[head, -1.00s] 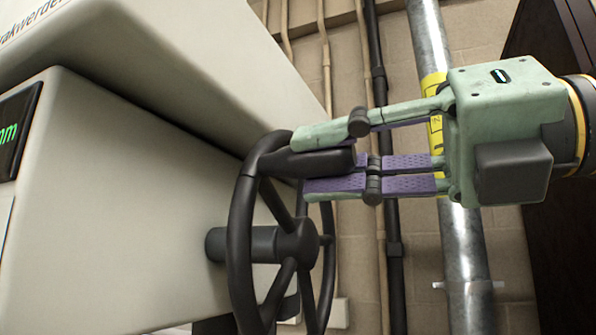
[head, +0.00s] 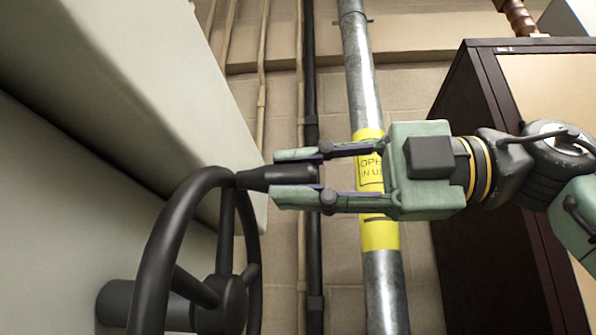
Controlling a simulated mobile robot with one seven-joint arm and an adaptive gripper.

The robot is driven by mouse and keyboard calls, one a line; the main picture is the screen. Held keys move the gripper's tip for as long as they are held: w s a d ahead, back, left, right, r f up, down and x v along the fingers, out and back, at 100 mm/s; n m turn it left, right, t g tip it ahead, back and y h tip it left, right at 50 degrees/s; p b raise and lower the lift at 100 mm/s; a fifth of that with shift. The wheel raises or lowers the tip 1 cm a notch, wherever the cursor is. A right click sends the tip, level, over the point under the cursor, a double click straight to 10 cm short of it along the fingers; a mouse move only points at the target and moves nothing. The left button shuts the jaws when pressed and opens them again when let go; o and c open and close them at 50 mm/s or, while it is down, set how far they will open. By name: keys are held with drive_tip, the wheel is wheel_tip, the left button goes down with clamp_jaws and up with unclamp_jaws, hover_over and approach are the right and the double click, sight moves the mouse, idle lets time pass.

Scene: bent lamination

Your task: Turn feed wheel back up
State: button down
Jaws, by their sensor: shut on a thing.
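The black spoked feed wheel (head: 163,245) stands at the lower left on a shaft out of the pale machine body (head: 60,190). Its hub (head: 222,303) is near the bottom edge, and the lower rim is cut off. A black handle (head: 262,178) sticks out to the right from the top of the rim. My green gripper (head: 296,172) reaches in from the right. Its two fingers are shut on the handle's outer end, one above and one below. The inner finger pads are mostly hidden.
A metal pipe (head: 362,80) with a yellow label (head: 370,178) runs down the wall behind my gripper. A black pipe (head: 311,255) and thinner tan pipes (head: 264,75) run beside it. A dark cabinet (head: 485,190) stands at the right. The machine's overhanging housing (head: 150,80) is close above the wheel.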

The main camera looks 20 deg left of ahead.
drive_tip(key=shift+w+a, duration=0.15)
drive_tip(key=shift+w, duration=0.6)
drive_tip(key=shift+w+a, duration=0.15)
drive_tip(key=shift+w, duration=0.7)
drive_tip(key=c, duration=1.4)
unclamp_jaws()
drive_tip(key=shift+o, duration=0.2)
drive_tip(key=shift+f, duration=0.1)
